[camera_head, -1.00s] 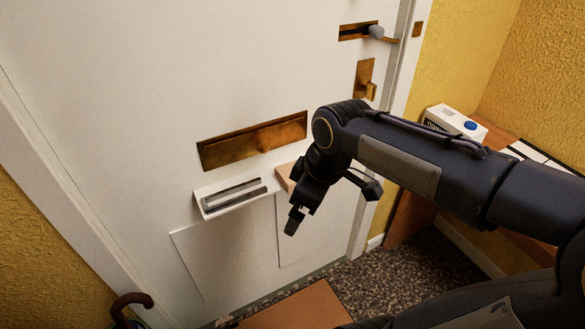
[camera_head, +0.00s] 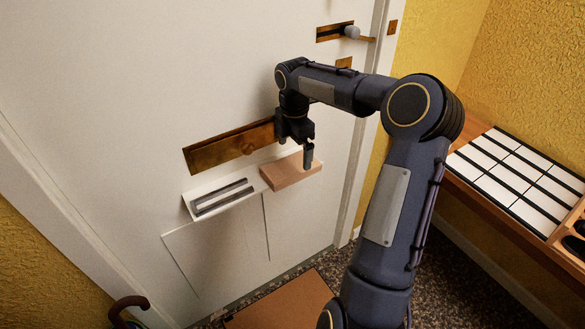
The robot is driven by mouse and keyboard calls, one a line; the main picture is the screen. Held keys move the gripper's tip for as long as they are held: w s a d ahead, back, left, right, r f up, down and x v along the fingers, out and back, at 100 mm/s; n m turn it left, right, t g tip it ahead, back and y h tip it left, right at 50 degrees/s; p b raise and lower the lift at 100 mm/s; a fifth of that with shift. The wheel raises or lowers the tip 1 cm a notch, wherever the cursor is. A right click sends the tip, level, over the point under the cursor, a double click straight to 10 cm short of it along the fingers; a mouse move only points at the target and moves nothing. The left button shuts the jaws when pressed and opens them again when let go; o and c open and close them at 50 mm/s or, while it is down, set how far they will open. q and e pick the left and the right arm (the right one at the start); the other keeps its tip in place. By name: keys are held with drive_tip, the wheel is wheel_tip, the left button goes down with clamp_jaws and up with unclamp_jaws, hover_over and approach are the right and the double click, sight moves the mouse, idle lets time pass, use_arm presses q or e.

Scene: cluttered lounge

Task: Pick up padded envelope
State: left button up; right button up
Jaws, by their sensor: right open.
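A tan, flat, block-like packet (camera_head: 288,174), which I take to be the padded envelope, lies at the right end of a white ledge (camera_head: 189,208) on the door, below the brass letter plate. My right gripper (camera_head: 296,153) is open just above the packet's far edge, with its fingers pointing down. One finger hangs by the packet's right part; I cannot tell whether it touches. Nothing shows between the fingers. My left gripper is out of view.
The white door (camera_head: 120,80) stands close behind the gripper, with its brass letter plate (camera_head: 215,153) and a latch (camera_head: 335,31). A wooden bench with a white slatted panel (camera_head: 510,170) is at right. A brown mat (camera_head: 283,303) and an umbrella handle (camera_head: 129,302) are low down.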

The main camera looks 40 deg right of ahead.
sight(293, 165)
drive_tip(key=f, duration=0.5)
drive_tip(key=shift+a+f, duration=0.15)
drive_tip(key=shift+a, duration=0.15)
drive_tip(key=shift+c, duration=0.3)
drive_tip(key=c, duration=1)
drive_tip(key=shift+c, duration=0.2)
drive_tip(key=shift+r, duration=0.2)
